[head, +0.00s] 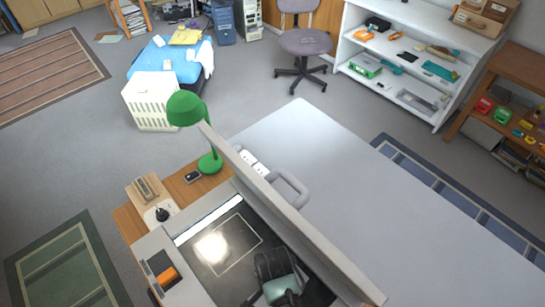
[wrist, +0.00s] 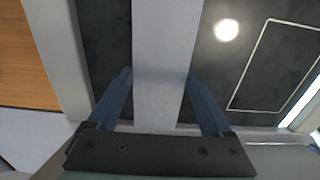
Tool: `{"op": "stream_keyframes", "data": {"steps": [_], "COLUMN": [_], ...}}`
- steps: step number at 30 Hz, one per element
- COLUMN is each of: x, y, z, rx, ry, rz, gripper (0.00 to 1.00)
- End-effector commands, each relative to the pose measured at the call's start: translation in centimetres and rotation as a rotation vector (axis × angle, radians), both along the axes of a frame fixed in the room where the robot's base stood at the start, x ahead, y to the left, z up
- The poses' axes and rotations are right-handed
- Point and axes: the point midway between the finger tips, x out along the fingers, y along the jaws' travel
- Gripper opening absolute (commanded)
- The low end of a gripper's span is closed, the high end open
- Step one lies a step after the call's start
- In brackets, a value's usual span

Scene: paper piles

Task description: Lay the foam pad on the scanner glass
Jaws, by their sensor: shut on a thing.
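The scanner glass (head: 236,236) is a dark pane with a thin pale rectangle and a bright glare spot. It also shows in the wrist view (wrist: 275,70). The lid (head: 280,210) stands raised along its right side, seen nearly edge-on. My gripper (wrist: 160,95) is shut on a pale grey slab, the foam pad (wrist: 167,45), with one blue finger on either side. Dark glass shows on both sides of the pad in the wrist view. Whether it touches the glass I cannot tell. In the head view the pad cannot be made out at my dark hand.
A green lamp (head: 211,162) and a small dark device (head: 192,177) stand beyond the scanner. An orange item (head: 166,278) lies on its left side. A wide pale surface (head: 400,220) lies right of the lid. Open floor (head: 255,90) shows farther back.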

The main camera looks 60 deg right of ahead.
Motion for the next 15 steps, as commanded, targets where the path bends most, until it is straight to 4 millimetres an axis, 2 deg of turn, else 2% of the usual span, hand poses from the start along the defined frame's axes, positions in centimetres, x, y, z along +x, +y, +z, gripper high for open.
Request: {"op": "stream_keyframes", "data": {"steps": [3, 6, 15], "x": [0.0, 0.0, 0.0], "y": [0.0, 0.0, 0.0], "z": [-1.8, -2.6, -2.8], "rx": [0.002, 0.000, 0.000], "ry": [0.003, 0.001, 0.000], "rz": [0.000, 0.000, 0.000], "gripper": [0.21, 0.21, 0.21]}}
